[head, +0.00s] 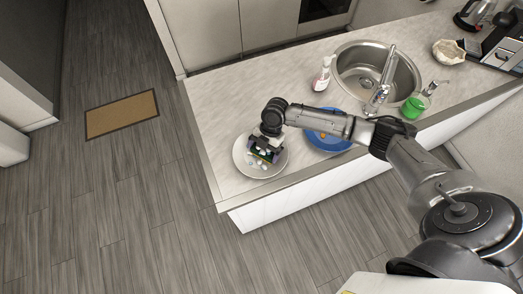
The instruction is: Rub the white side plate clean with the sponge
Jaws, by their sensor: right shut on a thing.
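The white side plate (281,163) lies on the counter near its left front corner. Small pale and bluish bits show on it around the gripper. My right gripper (263,155) points down over the middle of the plate. My left gripper is not in view.
A blue plate (322,140) lies just right, partly under my right arm. Beyond are a soap bottle (323,76), a sink (366,66) with a tap (381,82), and a green bottle (414,105). The counter (222,112) left of these is bare.

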